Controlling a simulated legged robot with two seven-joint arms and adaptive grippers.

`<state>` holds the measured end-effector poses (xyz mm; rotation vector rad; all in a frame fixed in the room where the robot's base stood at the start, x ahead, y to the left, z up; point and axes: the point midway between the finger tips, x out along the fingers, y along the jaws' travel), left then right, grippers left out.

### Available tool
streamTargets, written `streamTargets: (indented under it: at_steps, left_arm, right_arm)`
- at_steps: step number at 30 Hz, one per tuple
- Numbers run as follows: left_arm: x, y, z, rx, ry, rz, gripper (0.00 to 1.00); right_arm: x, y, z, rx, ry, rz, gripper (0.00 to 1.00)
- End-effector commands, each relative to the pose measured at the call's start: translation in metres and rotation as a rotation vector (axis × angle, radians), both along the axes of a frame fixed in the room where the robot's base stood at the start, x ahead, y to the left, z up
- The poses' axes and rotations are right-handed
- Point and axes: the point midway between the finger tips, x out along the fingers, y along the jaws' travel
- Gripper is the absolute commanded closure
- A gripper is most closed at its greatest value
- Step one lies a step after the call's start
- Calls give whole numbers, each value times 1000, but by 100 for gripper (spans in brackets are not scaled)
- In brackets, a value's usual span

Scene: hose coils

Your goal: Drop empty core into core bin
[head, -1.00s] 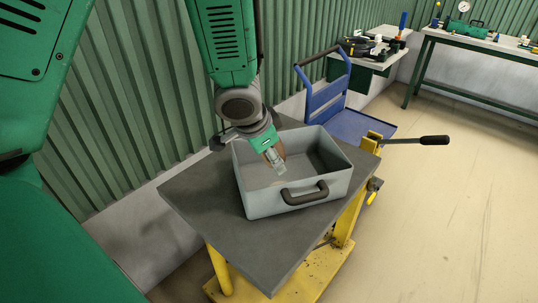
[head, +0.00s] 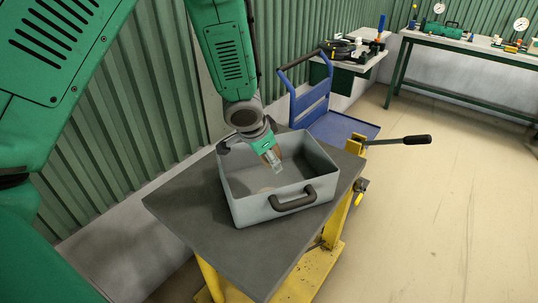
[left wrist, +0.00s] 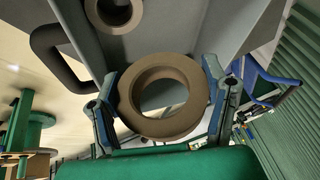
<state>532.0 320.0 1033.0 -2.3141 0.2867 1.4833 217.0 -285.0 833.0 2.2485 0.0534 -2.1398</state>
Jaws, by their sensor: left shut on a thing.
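The core bin (head: 250,212) is a grey open box with a dark handle on its near wall. It stands on a dark tabletop. My left gripper (head: 275,163) points down over the bin's opening. In the left wrist view its fingers are shut on the sides of a brown ring-shaped empty core (left wrist: 165,128). Only a small brown part of this core shows in the head view. A second brown core (left wrist: 118,29) lies inside the bin, apart from the held one. My right gripper is not in view.
The dark table (head: 190,215) has yellow legs and free room in front of the bin. A lever with a black grip (head: 405,140) sticks out to the right. A blue trolley (head: 340,130) stands behind. A green corrugated wall (head: 100,140) is close on the left.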

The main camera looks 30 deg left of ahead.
Motion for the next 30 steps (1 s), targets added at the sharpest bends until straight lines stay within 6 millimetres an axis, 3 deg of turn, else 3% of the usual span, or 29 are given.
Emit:
streamTargets:
  at_steps: [8,9,11,30]
  left_arm:
    - [0,-2,1,2,0,0,63]
    - [0,-3,1,4,0,0,29]
    - [0,-4,2,5,-1,0,9]
    - [0,-1,0,1,0,1,9]
  right_arm:
    - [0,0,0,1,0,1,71]
    - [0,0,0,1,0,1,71]
    - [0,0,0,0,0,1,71]
    - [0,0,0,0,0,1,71]
